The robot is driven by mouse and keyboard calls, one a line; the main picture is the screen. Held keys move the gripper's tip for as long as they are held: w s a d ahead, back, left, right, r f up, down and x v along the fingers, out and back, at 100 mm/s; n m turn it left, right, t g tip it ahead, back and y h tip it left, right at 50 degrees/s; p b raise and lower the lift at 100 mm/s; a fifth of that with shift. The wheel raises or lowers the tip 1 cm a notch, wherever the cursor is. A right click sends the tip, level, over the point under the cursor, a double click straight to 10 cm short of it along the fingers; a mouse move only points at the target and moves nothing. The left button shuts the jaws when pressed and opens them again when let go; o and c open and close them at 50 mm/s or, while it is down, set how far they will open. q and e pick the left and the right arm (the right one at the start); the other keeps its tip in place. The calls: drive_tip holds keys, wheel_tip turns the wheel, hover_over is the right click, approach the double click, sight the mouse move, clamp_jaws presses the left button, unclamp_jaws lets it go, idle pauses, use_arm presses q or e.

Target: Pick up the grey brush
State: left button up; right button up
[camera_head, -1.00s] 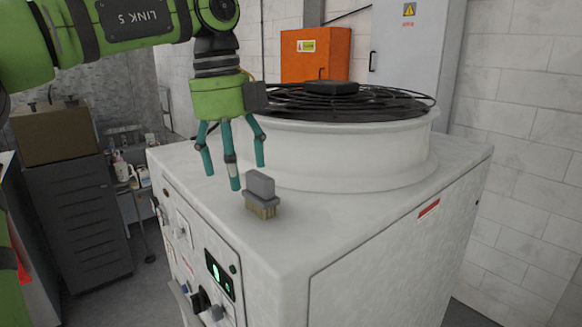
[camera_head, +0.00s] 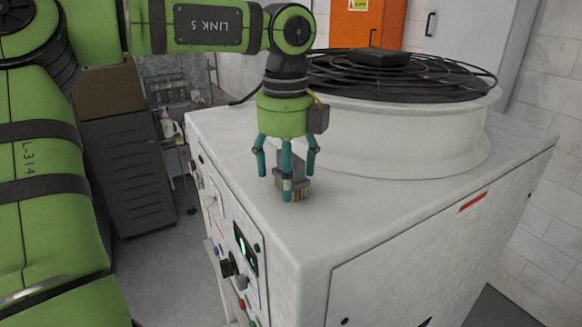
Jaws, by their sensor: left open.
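The grey brush (camera_head: 297,181) stands bristles down on the white top of the washer (camera_head: 367,214), near its front left corner. My left gripper (camera_head: 287,178) points down directly over the brush, with its teal fingers spread around it. One finger hangs in front of the brush and hides part of its grey handle and bristles. The gripper is open; whether any finger touches the brush cannot be told. My right gripper is not in view.
A round white fan housing with a black grille (camera_head: 400,76) rises just behind and right of the brush. A control panel (camera_head: 240,250) is on the washer's front. A dark drawer cabinet (camera_head: 128,175) stands at left. The washer top right of the brush is clear.

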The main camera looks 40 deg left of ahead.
sight(293, 158)
use_arm(q)
drive_tip(key=shift+s, duration=0.1)
drive_tip(key=shift+d, duration=0.1)
drive_tip(key=c, duration=1.3)
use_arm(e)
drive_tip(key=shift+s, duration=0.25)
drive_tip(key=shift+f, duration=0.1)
use_arm(q)
drive_tip(key=shift+r+b, duration=0.45)
drive_tip(key=shift+r, duration=0.15)
drive_tip(key=r+b, duration=0.1)
drive_tip(key=d+r, duration=0.1)
drive_tip(key=r, duration=0.1)
drive_tip(key=shift+d+r+b, duration=0.15)
drive_tip(key=shift+r+b, duration=0.05)
drive_tip(key=shift+b, duration=0.2)
drive_tip(key=w+d+r+p, duration=0.1)
drive_tip(key=d+r, duration=0.5)
drive_tip(key=d, duration=0.4)
drive_tip(key=shift+w+d+r, duration=0.15)
drive_tip(key=shift+w+r, duration=0.05)
drive_tip(key=shift+w, duration=0.15)
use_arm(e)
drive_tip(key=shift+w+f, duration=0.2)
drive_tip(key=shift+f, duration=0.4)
